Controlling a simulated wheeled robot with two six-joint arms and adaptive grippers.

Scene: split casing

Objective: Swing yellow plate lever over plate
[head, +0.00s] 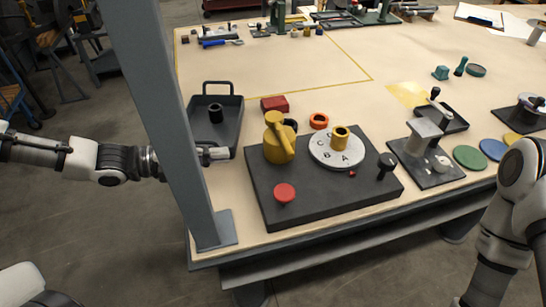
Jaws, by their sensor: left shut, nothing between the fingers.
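A dark base block (330,198) lies on the table's front part. The yellow lever (279,142) stands at its back left corner, a thick round body with an arm angled across its front. To its right a white round plate (324,154) with letters such as A, B and C lies on the base, a yellow hollow cylinder (340,137) upright on it. My left gripper (218,154) is shut and empty at the front edge of the black tray, left of the lever and apart from it. My right arm shows at the right edge; its gripper is out of the picture.
A grey post (165,110) rises between my left arm's links and the base. The black tray (233,125) holds a dark cylinder (215,113). A red knob (285,193) and black knob (387,162) stand on the base. A red block (274,104) and orange ring (319,121) lie behind.

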